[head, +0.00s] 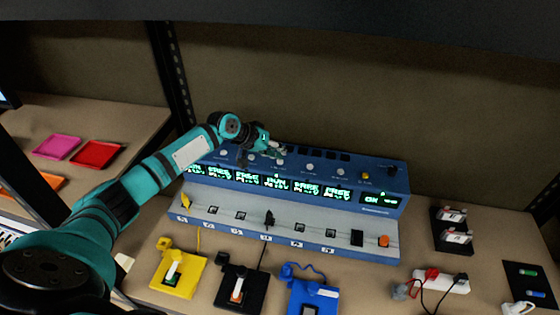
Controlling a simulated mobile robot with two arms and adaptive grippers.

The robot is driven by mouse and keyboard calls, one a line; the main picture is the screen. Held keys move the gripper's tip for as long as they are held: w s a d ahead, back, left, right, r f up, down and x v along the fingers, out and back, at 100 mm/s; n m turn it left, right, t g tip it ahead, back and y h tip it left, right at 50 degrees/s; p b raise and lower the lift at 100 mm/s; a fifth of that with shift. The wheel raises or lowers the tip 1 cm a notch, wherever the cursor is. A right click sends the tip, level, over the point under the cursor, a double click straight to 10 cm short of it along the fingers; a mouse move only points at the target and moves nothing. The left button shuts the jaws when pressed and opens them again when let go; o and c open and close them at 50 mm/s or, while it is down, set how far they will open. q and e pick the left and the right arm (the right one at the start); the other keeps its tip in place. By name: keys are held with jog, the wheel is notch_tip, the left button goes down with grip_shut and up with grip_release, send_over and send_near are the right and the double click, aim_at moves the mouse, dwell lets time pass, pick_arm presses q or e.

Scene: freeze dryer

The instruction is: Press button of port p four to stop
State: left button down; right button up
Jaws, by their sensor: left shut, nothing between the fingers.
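The blue multi-port unit (395,170) stands on the bench with a row of lit green displays along its front. One display near the middle (276,182) appears to read RUN, while its neighbours seem to read FREE. Round pale buttons, such as one to the right of the gripper (310,167), line the sloped top. Below, a black plug (268,218) stands in a middle port of the pale ledge; port labels are too small to read surely. My left gripper (281,154) is shut and empty at the top panel above the RUN display, partly hiding buttons there. Contact cannot be told.
Yellow (190,286), black (222,303) and blue (325,300) plug holders stand in front of the unit. A white power strip (448,284) and a black rack (441,243) are at right. Pink and red trays (97,154) lie at left. A dark shelf edge crosses the top.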

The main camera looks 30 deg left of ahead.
pick_arm(q)
jog(key=shift+f, duration=0.35)
dwell(0.3)
jog(key=shift+r, duration=0.1)
jog(key=shift+r+p, duration=0.5)
notch_tip(320, 180, up, 6)
jog(key=p, duration=0.5)
jog(key=shift+p, duration=0.3)
jog(key=shift+f, duration=0.1)
dwell(0.6)
